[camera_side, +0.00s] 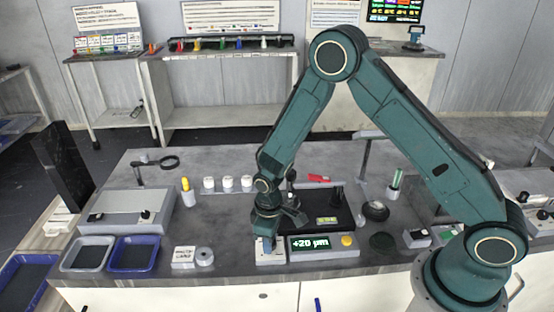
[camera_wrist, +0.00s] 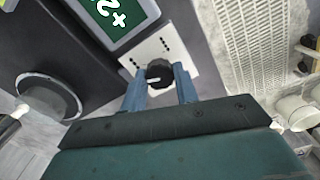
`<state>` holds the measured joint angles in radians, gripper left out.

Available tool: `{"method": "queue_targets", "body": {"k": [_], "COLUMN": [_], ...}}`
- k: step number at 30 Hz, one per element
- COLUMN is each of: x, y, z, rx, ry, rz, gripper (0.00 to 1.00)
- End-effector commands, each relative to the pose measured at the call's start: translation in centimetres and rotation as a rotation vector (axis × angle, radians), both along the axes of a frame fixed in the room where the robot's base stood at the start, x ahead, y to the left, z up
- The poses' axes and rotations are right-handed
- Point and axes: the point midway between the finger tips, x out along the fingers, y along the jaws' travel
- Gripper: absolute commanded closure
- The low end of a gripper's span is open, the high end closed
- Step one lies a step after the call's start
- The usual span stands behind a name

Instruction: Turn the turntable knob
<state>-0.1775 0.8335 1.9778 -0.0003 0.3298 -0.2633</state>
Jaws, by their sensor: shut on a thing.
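The turntable knob is a black round knob (camera_wrist: 160,74) with a white pointer line, on a white plate (camera_wrist: 150,50) with black dots around it, in the wrist view. My gripper (camera_wrist: 160,88) has its two blue fingers on either side of the knob, shut on it. In the side view my gripper (camera_side: 268,243) points down at the white plate (camera_side: 270,257) at the bench's front; the knob is hidden there by the fingers. Right beside the plate, a display (camera_side: 310,243) reads "+20 µm". It also shows partly in the wrist view (camera_wrist: 118,15).
A yellow button (camera_side: 347,240) sits right of the display. A white block (camera_side: 184,257) and a roll (camera_side: 205,257) lie to the left, with a blue tray (camera_side: 134,254) beyond. A black platform (camera_side: 325,212) stands behind. The bench's middle left is fairly clear.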

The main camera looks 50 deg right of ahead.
Motion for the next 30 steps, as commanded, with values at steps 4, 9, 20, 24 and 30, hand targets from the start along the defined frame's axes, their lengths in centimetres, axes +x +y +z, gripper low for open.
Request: {"method": "queue_targets", "body": {"k": [4, 9, 20, 24, 30], "x": [-0.06, -0.07, -0.09, -0.10, -0.11], "y": [-0.05, -0.06, -0.05, -0.05, -0.04], "z": [-0.04, -0.05, -0.06, -0.06, -0.06], "rx": [-0.001, -0.002, -0.002, -0.002, -0.002], "ry": [0.002, 0.001, 0.002, 0.002, 0.002], "rz": [-0.135, -0.270, -0.427, -0.441, -0.443], "gripper": [0.93, 0.93, 0.93, 0.93, 0.93]}}
